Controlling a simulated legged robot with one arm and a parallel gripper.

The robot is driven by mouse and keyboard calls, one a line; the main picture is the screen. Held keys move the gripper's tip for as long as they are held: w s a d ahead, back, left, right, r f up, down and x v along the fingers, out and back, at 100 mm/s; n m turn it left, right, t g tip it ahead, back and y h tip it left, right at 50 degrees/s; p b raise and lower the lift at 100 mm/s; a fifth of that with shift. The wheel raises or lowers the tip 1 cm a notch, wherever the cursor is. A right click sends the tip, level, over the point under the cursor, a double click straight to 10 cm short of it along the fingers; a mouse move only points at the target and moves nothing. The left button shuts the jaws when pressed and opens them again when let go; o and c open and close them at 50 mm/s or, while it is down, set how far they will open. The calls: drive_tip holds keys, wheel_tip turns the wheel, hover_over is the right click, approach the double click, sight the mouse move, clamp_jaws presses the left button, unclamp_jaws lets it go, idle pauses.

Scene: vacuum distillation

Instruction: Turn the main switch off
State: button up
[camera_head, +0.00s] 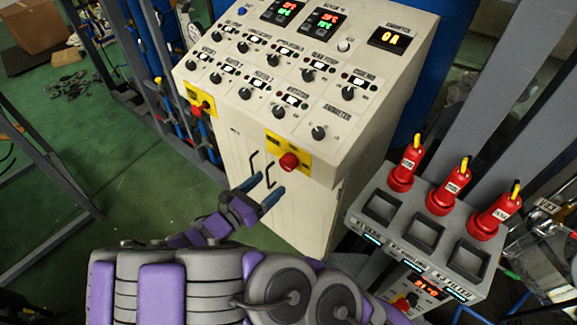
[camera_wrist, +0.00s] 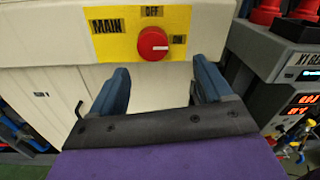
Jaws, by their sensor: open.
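The main switch is a red round knob (camera_wrist: 153,43) on a yellow plate marked MAIN, OFF and ON in the wrist view. A pale mark on the knob points right, towards the ON label. In the head view the red knob (camera_head: 289,161) sits on the yellow plate at the front right edge of the cream control panel. My gripper (camera_wrist: 158,80) is open and empty, its two blue fingers just below the knob in the picture and apart from it. In the head view my gripper (camera_head: 265,192) is in front of the cabinet doors, left of and below the knob.
The control panel (camera_head: 262,125) carries several black knobs and displays. A second yellow plate with a red button (camera_head: 197,110) is at its left. A grey rack (camera_head: 420,262) with red-capped tools (camera_head: 452,195) stands close on the right.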

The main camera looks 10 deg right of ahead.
sight(285, 166)
drive_tip(key=w+d, duration=0.2)
drive_tip(key=w, duration=0.1)
drive_tip(key=shift+d+f+b, duration=0.1)
drive_tip(key=shift+f+b, duration=0.1)
drive_tip(key=shift+b, duration=0.15)
drive_tip(key=shift+w+d, duration=0.15)
drive_tip(key=shift+w, duration=0.55)
drive_tip(key=d, duration=0.2)
drive_tip(key=w+d, duration=0.1)
drive_tip(key=d, duration=0.2)
drive_tip(key=shift+w+d+r+b, duration=0.1)
drive_tip(key=shift+w+b, duration=0.1)
drive_tip(key=shift+b, duration=0.15)
drive_tip(key=shift+w+a, duration=0.15)
drive_tip(key=shift+a, duration=0.8)
drive_tip(key=shift+c, duration=1.1)
drive_tip(key=shift+d, duration=0.45)
drive_tip(key=c, duration=0.6)
drive_tip(key=shift+c, duration=1.1)
